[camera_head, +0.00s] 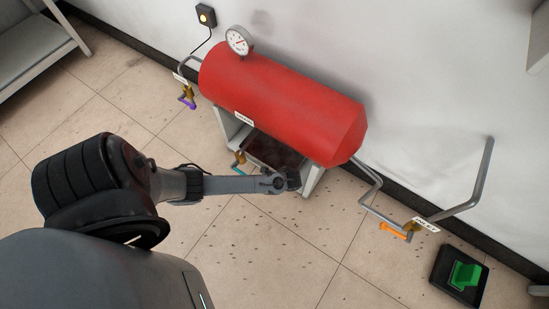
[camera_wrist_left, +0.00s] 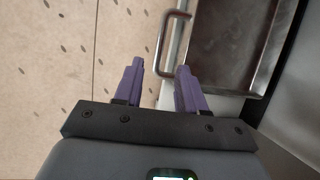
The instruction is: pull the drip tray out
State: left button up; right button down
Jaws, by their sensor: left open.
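The drip tray (camera_head: 275,152) is a dark, brownish metal pan under the red tank, between the grey supports. In the left wrist view the tray (camera_wrist_left: 230,40) lies at the upper right, with a U-shaped metal handle (camera_wrist_left: 163,45) on its front side. My left gripper (camera_head: 290,180) is in front of the tray in the head view. In the left wrist view my left gripper (camera_wrist_left: 160,66) is open, its purple fingers pointing at the handle. The handle's near end shows between the fingertips; I cannot tell how far below them it is. The right gripper is not in view.
The red tank (camera_head: 285,105) with a gauge (camera_head: 239,41) sits above the tray. Pipes with a purple valve (camera_head: 188,100), a teal valve (camera_head: 238,170) and an orange valve (camera_head: 393,231) stick out.

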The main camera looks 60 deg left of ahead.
pick_arm(q)
jog(key=b+x, duration=0.4)
jog(key=x, duration=0.3)
grip_shut()
dwell(0.4)
